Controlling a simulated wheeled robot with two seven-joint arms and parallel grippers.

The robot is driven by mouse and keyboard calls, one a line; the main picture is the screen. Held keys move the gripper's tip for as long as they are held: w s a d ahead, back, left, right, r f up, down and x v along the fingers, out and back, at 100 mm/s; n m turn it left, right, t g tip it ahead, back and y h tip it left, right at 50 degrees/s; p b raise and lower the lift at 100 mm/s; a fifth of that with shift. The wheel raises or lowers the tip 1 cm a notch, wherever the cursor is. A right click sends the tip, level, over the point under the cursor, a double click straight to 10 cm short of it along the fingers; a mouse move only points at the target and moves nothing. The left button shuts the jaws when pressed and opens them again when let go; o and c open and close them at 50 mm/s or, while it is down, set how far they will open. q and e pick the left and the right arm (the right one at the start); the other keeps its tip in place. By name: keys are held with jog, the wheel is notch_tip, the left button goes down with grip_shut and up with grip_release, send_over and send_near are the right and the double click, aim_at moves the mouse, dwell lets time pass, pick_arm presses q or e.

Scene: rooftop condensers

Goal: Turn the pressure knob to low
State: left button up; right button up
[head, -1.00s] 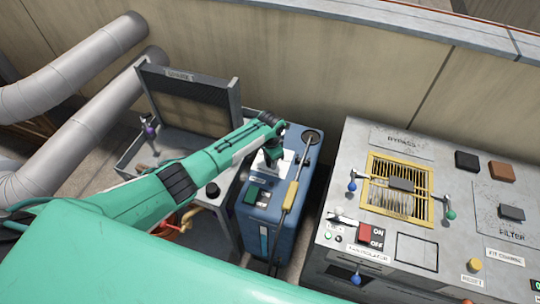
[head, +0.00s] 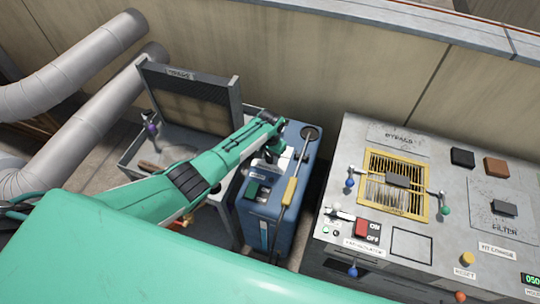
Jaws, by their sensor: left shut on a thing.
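The blue machine (head: 300,185) stands between the cart and the grey console. A pale label plate (head: 284,160) lies on its top, partly covered by my left gripper. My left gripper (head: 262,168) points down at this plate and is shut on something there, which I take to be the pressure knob. The knob itself is hidden by the fingers and wrist, so its setting cannot be read. My right gripper is not in view.
A green rocker switch (head: 256,191) and a yellow-handled rod (head: 290,190) sit close to my gripper. The grey console (head: 410,245) with levers and switches stands to the right. A cart with a raised filter panel (head: 188,105) is behind my left arm.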

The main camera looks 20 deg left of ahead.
aim_at(270, 157)
pick_arm(q)
jog(key=o, duration=1)
notch_tip(270, 157, up, 14)
jog(key=shift+b, duration=0.45)
jog(key=shift+f, duration=0.1)
